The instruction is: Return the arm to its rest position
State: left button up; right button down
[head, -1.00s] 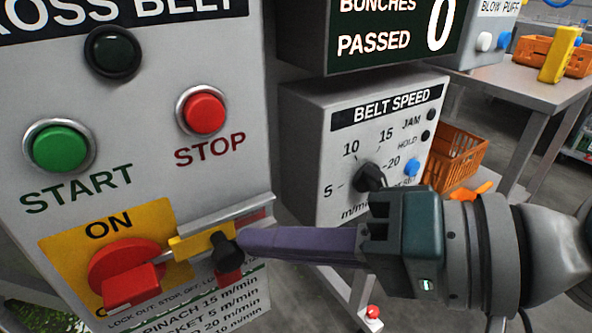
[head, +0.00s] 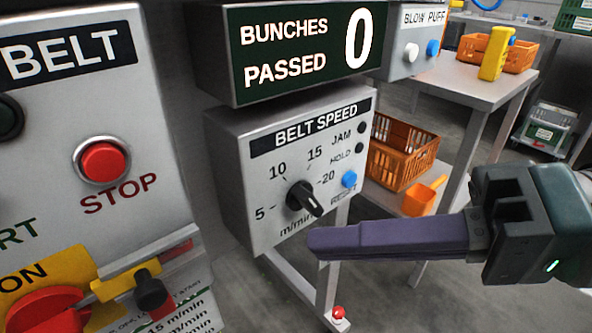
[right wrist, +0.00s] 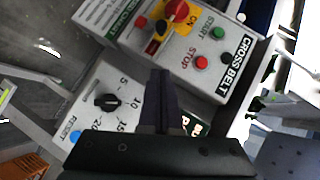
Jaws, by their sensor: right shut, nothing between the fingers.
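My right gripper (head: 322,243) comes in from the right in the head view, its long purple-grey fingers shut with nothing between them. It hangs in the air in front of and below the belt speed box, apart from the panels. The right wrist view also shows its shut fingers (right wrist: 160,100). The cross belt panel (head: 120,180) stands at the left, with the red stop button (head: 102,161). Its red rotary switch (head: 45,308) is partly cut off, beside a yellow slide piece with a black knob (head: 151,291). My left gripper does not show.
The belt speed box (head: 240,180) with its black dial (head: 304,198) stands behind my fingers, under the bunches passed counter (head: 300,45). A steel table (head: 465,88) stands at the back right. An orange crate (head: 400,155) and orange scoop (head: 423,197) sit below it.

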jog(key=s+r+n+g+h+p, duration=0.1)
jog(key=s+r+n+h+p, duration=0.35)
jog(key=p, duration=1.05)
jog(key=s+d+r+m+h+p, duration=0.1)
jog(key=s+d+r+h+p, duration=0.3)
jog(key=d+r+p, duration=0.25)
jog(key=s+d+r+m+h+p, duration=0.2)
jog(key=s+d+r+h+p, duration=0.3)
jog(key=r+p, duration=0.3)
pick_arm(q)
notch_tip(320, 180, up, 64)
jog(key=p, duration=3.5)
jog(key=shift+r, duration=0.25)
pick_arm(e)
notch_tip(320, 180, up, 35)
jog(key=w+d, duration=0.1)
jog(key=shift+w, duration=0.25)
jog(key=shift+d, duration=0.1)
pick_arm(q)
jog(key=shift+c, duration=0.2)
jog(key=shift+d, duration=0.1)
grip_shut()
